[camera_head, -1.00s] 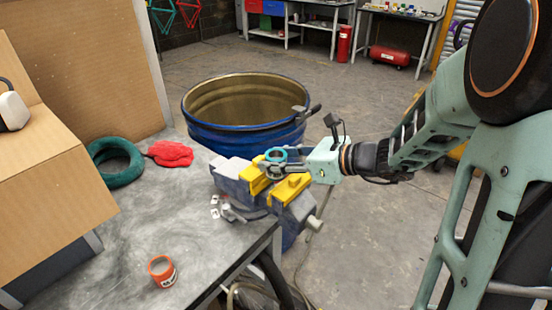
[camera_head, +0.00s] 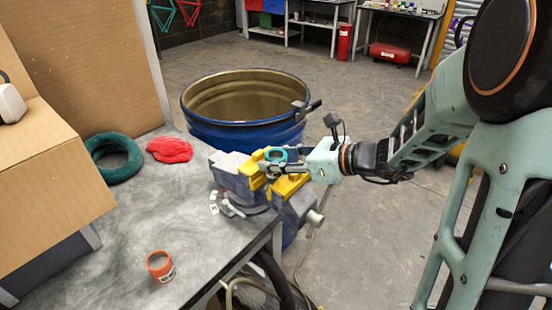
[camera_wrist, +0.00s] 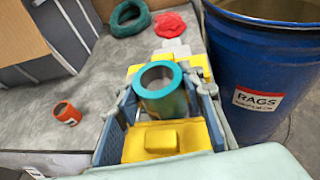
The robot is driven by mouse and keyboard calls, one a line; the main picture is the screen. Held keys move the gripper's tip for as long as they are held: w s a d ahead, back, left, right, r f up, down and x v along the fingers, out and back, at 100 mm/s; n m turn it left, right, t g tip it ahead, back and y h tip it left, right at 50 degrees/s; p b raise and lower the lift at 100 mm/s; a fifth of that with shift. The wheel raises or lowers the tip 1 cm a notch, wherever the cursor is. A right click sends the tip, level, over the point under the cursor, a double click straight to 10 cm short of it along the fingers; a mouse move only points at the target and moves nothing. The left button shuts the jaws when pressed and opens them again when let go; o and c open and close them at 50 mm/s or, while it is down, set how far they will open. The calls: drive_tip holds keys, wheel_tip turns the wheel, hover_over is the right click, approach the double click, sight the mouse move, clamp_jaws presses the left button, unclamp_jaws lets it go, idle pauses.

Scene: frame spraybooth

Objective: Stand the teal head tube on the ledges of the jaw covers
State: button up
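The teal head tube (camera_head: 276,153) is upright at the vise, its open top ring facing up. It also shows in the wrist view (camera_wrist: 162,95). My gripper (camera_head: 277,165) reaches in from the right, and its fingers (camera_wrist: 163,98) lie on either side of the tube, closed on it. The yellow jaw covers are on the vise, one (camera_head: 252,175) behind the tube and one (camera_head: 290,187) in front; the near one also shows in the wrist view (camera_wrist: 165,140). The tube's lower end and the ledges are hidden, so I cannot tell whether it touches them.
The grey vise (camera_head: 232,165) sits at the bench corner. A blue drum (camera_head: 225,130) labelled RAGS stands beside the bench. On the bench (camera_head: 125,225) are a green ring (camera_head: 92,155), a red cloth (camera_head: 170,150) and an orange cup (camera_head: 161,267). The middle of the bench is mostly clear.

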drive_tip(key=o, duration=0.5)
drive_tip(key=v, duration=1.2)
